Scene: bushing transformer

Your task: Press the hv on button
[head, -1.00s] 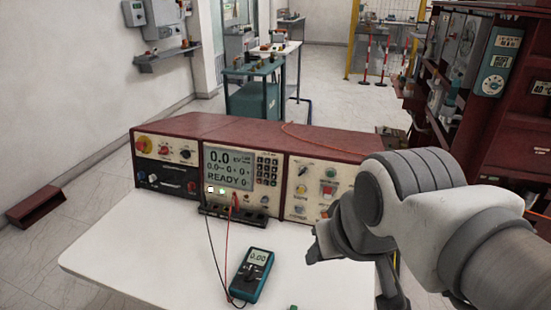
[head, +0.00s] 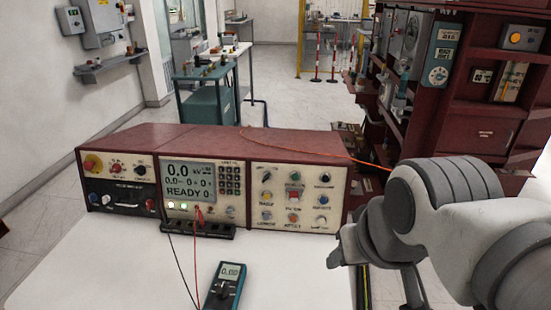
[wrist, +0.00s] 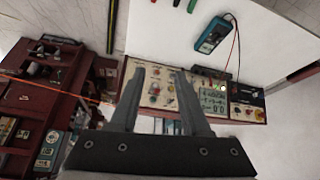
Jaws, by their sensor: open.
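The red control console (head: 210,137) stands on the white table, with a lit screen (head: 187,180) reading 0.0 kV and READY. Its right panel (head: 268,212) carries several coloured buttons and knobs, among them a green one (head: 294,188) near the top middle with red just below it. The labels are too small to read, so I cannot tell which is hv on. The right panel also shows in the wrist view (wrist: 146,88), seen between and beyond my fingers. My gripper (wrist: 159,72) is open and empty, apart from the panel. In the head view my arm is right of the console.
A teal multimeter (head: 225,285) lies on the white table (head: 100,265) in front of the console, with red and black leads. An orange cable (head: 310,153) runs over the console's top. A dark red shelf rack (head: 470,130) stands at the right.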

